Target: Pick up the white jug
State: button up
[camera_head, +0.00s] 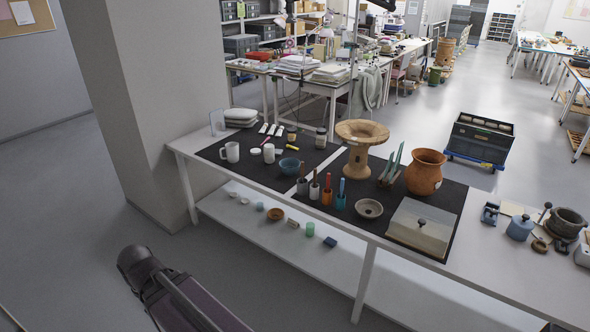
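A white jug-like vessel (232,152) with a side handle stands upright at the left end of the black mat on the long table. A smaller white cup (268,154) stands upright to its right. My gripper cannot be made out in this view. A dark jointed part at the lower left looks like my arm, well short of the table and touching none of the vessels.
A turned wooden stand (358,150) and an orange clay pot (425,171) stand farther right. A grey pillar (150,100) rises just left of the table (180,148).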

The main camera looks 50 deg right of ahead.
aim_at(231, 149)
jog(key=z, duration=1.5)
jog(key=k, duration=0.95)
jog(key=i, duration=0.8)
